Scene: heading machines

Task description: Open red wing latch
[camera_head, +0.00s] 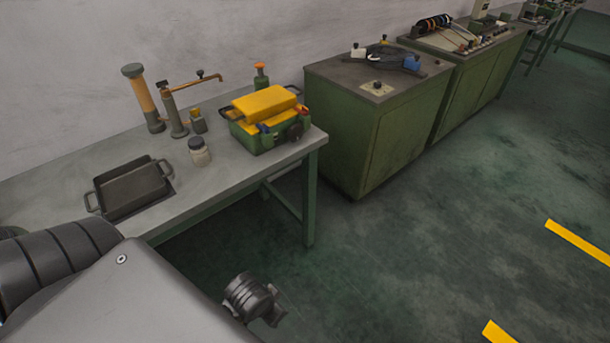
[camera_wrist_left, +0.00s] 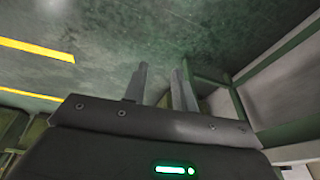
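A green box with a yellow lid (camera_head: 265,103) sits on the workbench near its right end. My right gripper is not in view.
The workbench (camera_head: 218,180) also holds a dark metal tray (camera_head: 130,190), a lidded jar (camera_head: 199,151), an orange-and-dark cylinder (camera_head: 145,100) and a tap-like fitting (camera_head: 174,110). A green cabinet (camera_head: 375,140) stands right of the bench. The floor in front is clear.

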